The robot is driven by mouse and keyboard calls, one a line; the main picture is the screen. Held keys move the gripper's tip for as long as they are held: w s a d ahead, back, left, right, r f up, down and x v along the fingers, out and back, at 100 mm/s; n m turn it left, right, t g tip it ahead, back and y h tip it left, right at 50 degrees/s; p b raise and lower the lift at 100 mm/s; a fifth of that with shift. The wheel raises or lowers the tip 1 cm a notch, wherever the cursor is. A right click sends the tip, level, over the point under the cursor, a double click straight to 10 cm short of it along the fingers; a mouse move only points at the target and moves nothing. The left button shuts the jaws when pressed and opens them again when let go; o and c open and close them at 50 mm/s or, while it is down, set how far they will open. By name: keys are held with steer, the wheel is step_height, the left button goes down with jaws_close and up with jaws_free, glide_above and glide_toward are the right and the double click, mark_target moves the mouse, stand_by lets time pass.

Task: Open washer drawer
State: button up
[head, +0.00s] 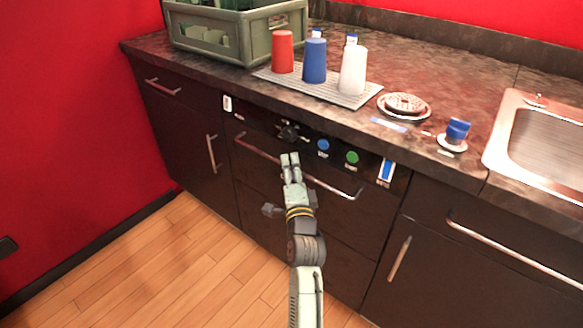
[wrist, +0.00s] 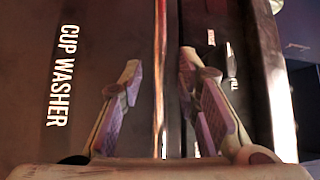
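The washer drawer (head: 345,218) is a dark front panel under the counter, and it looks closed. Its long metal handle bar (head: 333,187) runs across the upper part of the panel. In the wrist view the bar (wrist: 160,75) runs up the picture, with the "CUP WASHER" lettering (wrist: 60,75) on the panel to its left. My gripper (head: 290,158) is in front of the drawer, near the middle of the bar. In the wrist view my gripper (wrist: 160,65) is open, with one finger on each side of the bar and visible gaps. Contact with the bar is not visible.
Above the handle is a control strip with a black knob (head: 291,132), a blue button (head: 323,145) and a green button (head: 351,157). Cups stand on a grey mat (head: 335,93) beside a green crate (head: 212,37). A sink (head: 550,135) is at right. The wooden floor (head: 170,265) is clear.

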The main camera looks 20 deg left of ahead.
steer(key=shift+c, duration=0.2)
jaws_close()
stand_by(0.6)
